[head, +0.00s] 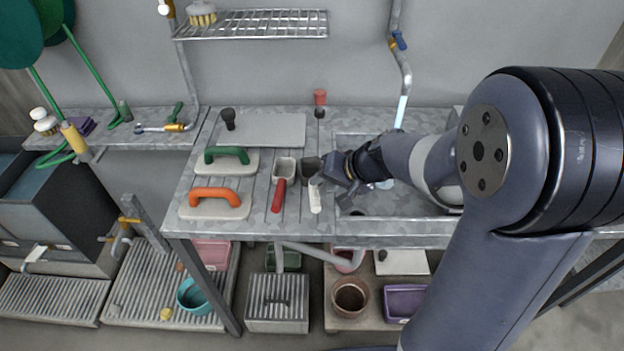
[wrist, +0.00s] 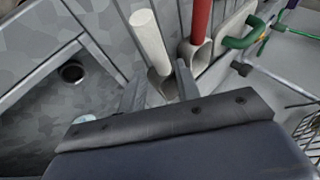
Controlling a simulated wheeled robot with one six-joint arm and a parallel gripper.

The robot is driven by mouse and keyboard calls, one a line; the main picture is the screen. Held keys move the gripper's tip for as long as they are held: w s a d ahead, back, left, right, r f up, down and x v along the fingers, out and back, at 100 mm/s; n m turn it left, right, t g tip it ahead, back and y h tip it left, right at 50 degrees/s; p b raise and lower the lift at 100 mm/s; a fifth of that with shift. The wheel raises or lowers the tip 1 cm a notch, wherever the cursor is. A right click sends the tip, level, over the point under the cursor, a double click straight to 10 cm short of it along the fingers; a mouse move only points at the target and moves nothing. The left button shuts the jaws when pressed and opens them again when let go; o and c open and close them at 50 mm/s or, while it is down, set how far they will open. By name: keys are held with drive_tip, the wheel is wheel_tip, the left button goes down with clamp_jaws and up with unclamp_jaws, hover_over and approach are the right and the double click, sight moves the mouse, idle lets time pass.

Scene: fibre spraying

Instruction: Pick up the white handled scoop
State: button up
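The white handled scoop (head: 315,197) lies on the metal worktop, its white handle toward the front edge and its dark bowl at the back. My gripper (head: 337,188) is just to its right in the head view and partly hides it. In the wrist view the scoop's white handle (wrist: 149,42) points away past the fingers. My gripper (wrist: 160,84) is open there, and the scoop's bowl end shows between the two fingers. I cannot tell whether either finger touches it.
A red handled scoop (head: 279,190) lies close on the left. Green (head: 227,156) and orange (head: 216,196) handled floats lie farther left. A sink basin (head: 400,204) is on the right. A wire shelf (head: 258,24) hangs above the back.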

sight(316, 187)
drive_tip(key=shift+x, duration=1.9)
drive_tip(key=shift+s, duration=0.1)
drive_tip(key=shift+c, duration=0.2)
clamp_jaws()
